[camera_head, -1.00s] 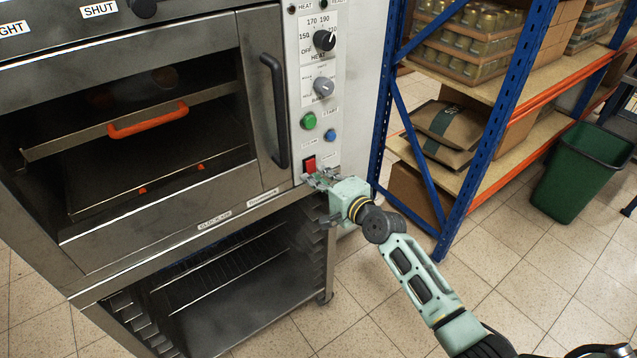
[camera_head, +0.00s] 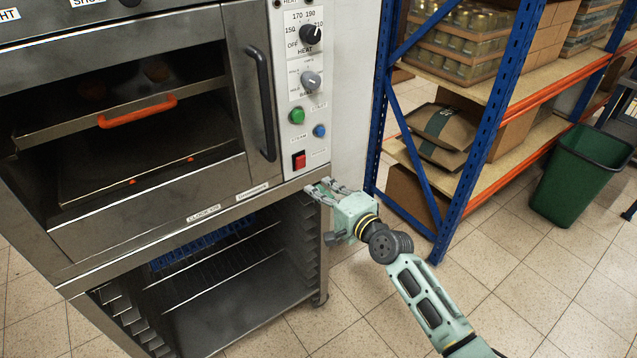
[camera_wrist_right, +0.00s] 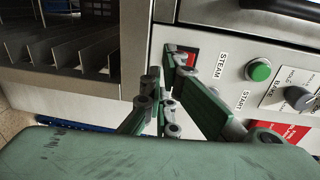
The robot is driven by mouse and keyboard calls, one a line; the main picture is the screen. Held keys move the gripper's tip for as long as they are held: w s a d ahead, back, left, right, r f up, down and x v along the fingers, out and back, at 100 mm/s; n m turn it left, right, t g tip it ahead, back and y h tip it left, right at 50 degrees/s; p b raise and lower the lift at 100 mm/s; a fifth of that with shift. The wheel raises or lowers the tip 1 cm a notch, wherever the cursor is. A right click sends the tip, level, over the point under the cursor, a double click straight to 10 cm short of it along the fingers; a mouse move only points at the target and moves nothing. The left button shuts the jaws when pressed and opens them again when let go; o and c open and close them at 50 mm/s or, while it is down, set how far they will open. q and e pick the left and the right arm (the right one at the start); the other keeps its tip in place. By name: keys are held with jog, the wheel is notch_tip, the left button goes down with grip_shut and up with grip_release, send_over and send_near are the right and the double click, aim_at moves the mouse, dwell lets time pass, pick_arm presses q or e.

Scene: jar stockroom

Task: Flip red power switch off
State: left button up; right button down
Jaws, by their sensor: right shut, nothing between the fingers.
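The red power switch (camera_head: 299,160) is at the bottom of the oven's white control panel (camera_head: 318,105), and it shows whole in the head view. Which way its rocker is tipped is too small to tell. In the wrist view the red switch (camera_wrist_right: 191,58) is partly hidden behind a finger. My right gripper (camera_head: 317,188) is shut and empty. Its fingertips are just below and right of the switch in the head view, by the panel's lower edge. The fingers also show in the wrist view (camera_wrist_right: 160,77). My left gripper is out of view.
Above the switch are a green button (camera_head: 297,116), a blue button (camera_head: 319,130) and dials. The oven door handle (camera_head: 262,90) is to the left. A rack stand (camera_head: 240,285) is below. A blue-framed shelf (camera_head: 500,110) and a green bin (camera_head: 580,175) stand right.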

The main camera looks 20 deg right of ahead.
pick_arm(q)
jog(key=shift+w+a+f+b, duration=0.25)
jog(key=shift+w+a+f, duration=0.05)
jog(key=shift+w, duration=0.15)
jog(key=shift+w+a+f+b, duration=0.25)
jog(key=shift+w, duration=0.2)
pick_arm(e)
jog(key=s+d+f, duration=0.1)
jog(key=s+d, duration=0.1)
jog(key=s, duration=0.4)
jog(key=shift+s+f, duration=0.2)
jog(key=shift+f, duration=0.15)
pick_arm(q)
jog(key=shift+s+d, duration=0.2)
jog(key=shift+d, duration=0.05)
pick_arm(e)
jog(key=shift+d, duration=0.1)
